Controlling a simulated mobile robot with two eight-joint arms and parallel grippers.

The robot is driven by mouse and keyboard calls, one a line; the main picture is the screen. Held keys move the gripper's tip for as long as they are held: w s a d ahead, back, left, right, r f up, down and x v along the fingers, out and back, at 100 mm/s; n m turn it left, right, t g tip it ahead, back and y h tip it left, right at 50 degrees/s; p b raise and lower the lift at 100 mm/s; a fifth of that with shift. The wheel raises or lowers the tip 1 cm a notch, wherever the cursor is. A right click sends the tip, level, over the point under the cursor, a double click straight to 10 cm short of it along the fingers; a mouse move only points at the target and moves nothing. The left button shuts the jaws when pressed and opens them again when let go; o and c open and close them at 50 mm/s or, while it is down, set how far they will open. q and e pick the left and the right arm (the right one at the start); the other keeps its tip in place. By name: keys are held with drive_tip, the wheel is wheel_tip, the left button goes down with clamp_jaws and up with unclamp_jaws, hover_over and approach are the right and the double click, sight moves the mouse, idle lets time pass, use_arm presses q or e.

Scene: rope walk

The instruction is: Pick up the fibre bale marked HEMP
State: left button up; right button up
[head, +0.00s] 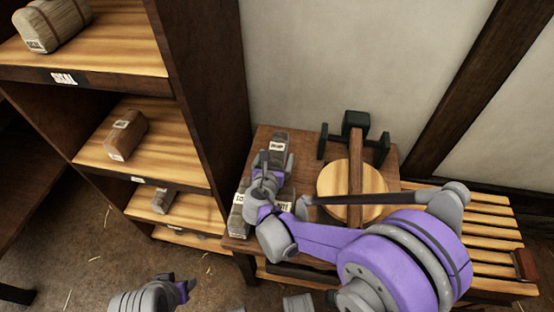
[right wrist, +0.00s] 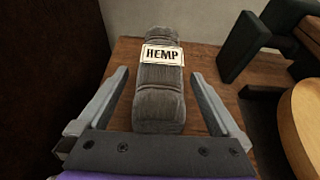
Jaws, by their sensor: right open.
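The grey fibre bale (right wrist: 160,100) carries a white tag reading HEMP in the right wrist view. It lies on a brown wooden table top, between the two spread fingers of my right gripper (right wrist: 160,95), with a gap on each side. In the head view my right gripper (head: 275,165) is over the left part of the table. A grey tagged bale (head: 279,139) shows just beyond its fingers; its tag is too small to read there. My left gripper (head: 182,288) is low in the head view, away from the table; its jaw state is unclear.
Other grey bales (head: 239,222) lie nearer on the table (head: 305,142), partly behind my right arm. A dark stand and a round wooden disc (head: 338,178) are to the right, by a slatted bench (head: 490,240). A shelf unit with bales (head: 125,135) stands left.

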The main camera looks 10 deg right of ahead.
drive_tip(key=shift+x, duration=0.95)
drive_tip(key=shift+s, duration=0.1)
drive_tip(key=c, duration=1.5)
